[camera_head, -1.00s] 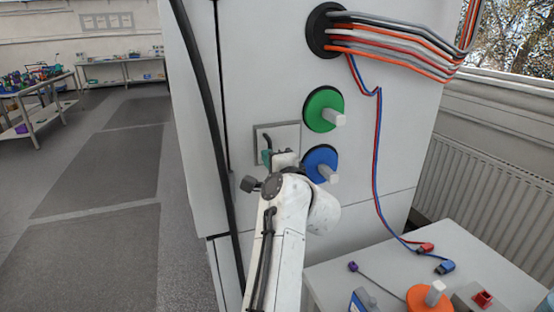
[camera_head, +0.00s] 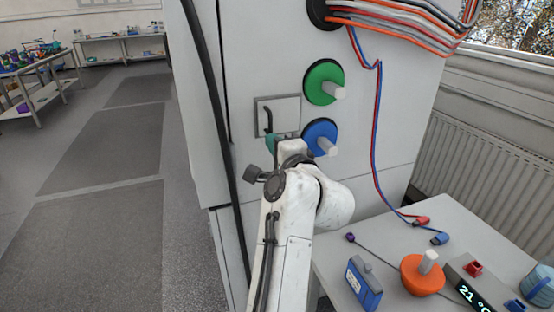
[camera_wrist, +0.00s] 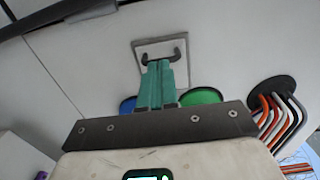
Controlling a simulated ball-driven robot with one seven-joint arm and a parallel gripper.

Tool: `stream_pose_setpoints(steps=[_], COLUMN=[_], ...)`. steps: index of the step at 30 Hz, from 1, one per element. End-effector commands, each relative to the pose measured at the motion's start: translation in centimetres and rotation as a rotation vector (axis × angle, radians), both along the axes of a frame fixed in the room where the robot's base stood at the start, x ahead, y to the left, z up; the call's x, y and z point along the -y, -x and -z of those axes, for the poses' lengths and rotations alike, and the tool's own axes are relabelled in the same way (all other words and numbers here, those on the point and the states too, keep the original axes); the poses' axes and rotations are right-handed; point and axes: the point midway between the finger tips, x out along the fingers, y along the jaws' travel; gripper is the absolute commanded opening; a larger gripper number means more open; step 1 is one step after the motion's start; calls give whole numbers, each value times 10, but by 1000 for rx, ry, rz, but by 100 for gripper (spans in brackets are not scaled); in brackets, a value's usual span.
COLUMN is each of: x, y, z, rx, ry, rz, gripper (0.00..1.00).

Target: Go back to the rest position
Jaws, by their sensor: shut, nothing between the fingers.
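My gripper (camera_wrist: 158,84) shows in the wrist view with its teal fingers shut together and nothing between them. Its tips overlap the lower part of a dark handle on a square plate (camera_wrist: 143,50) on the white cabinet; I cannot tell from this view whether they touch. In the head view my gripper (camera_head: 271,143) is partly hidden by my wrist, in front of the cabinet just below the square plate (camera_head: 290,110). The plate's dark handle (camera_head: 269,119) stands upright at its left side.
A green knob (camera_head: 318,82) and a blue knob (camera_head: 314,131) jut from the cabinet near my arm. Red and blue cables (camera_head: 376,130) hang at the right. A table (camera_head: 385,235) holds a blue device (camera_head: 363,284) and an orange knob (camera_head: 418,277). Open floor lies left.

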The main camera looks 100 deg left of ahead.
Motion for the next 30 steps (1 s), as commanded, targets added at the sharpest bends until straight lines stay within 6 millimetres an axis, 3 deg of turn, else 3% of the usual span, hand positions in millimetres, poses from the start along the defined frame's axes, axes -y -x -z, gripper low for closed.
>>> stream_pose_setpoints(steps=[12,25,28,30], x=[55,63,66,71], y=[1,-1,-17,-41], z=[1,1,10,25], rx=[-1,1,20,52], ry=[-1,1,8,21], rz=[1,4,29,67], gripper=[0,0,0,0])
